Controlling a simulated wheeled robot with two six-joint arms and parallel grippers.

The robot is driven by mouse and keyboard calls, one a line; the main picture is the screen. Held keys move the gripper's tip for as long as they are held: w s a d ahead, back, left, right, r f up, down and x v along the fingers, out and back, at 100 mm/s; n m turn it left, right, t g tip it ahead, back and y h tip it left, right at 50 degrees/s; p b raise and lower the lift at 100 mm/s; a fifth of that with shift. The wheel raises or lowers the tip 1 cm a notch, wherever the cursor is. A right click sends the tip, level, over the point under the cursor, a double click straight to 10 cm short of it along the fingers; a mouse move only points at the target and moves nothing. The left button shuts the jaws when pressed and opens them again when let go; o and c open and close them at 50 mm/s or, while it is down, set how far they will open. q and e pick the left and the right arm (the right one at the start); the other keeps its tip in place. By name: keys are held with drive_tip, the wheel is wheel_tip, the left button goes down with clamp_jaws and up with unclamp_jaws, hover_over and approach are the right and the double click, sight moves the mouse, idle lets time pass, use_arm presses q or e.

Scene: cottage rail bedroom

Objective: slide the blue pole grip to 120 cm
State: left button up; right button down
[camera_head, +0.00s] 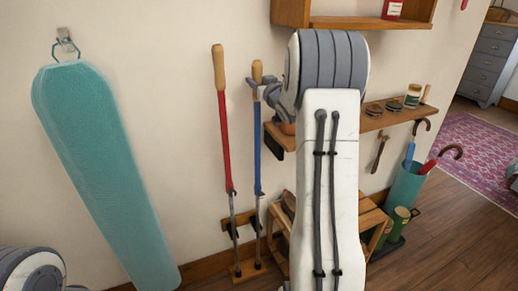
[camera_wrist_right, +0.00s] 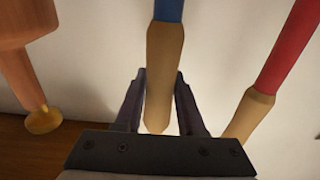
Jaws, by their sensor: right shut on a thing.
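The blue pole (camera_head: 258,150) stands upright against the wall, with a wooden knob (camera_head: 257,70) on top and a thin metal lower shaft. My right gripper (camera_head: 258,86) is at the top of this pole, shut on it around the wooden end. In the right wrist view the wooden end (camera_wrist_right: 162,75) lies between the two fingers of the right gripper (camera_wrist_right: 157,100), with the blue part (camera_wrist_right: 168,10) beyond. No centimetre marks can be read. My left gripper is out of sight; only part of my left arm shows at the bottom left.
A red pole (camera_head: 224,130) stands close to the left of the blue one. A teal ironing board (camera_head: 105,165) hangs further left. A wooden shelf (camera_head: 395,118) with jars and a bench (camera_head: 370,222) are to the right, partly behind my right arm. An umbrella stand (camera_head: 405,187) is beyond.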

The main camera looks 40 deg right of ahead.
drive_tip(key=shift+r+p, duration=2.2)
drive_tip(key=shift+r, duration=0.75)
drive_tip(key=shift+c, duration=1)
unclamp_jaws()
drive_tip(key=shift+f, duration=0.1)
drive_tip(key=shift+b+v, duration=0.55)
drive_tip(key=shift+v, duration=1.8)
approach(259, 65)
drive_tip(key=shift+x, duration=0.95)
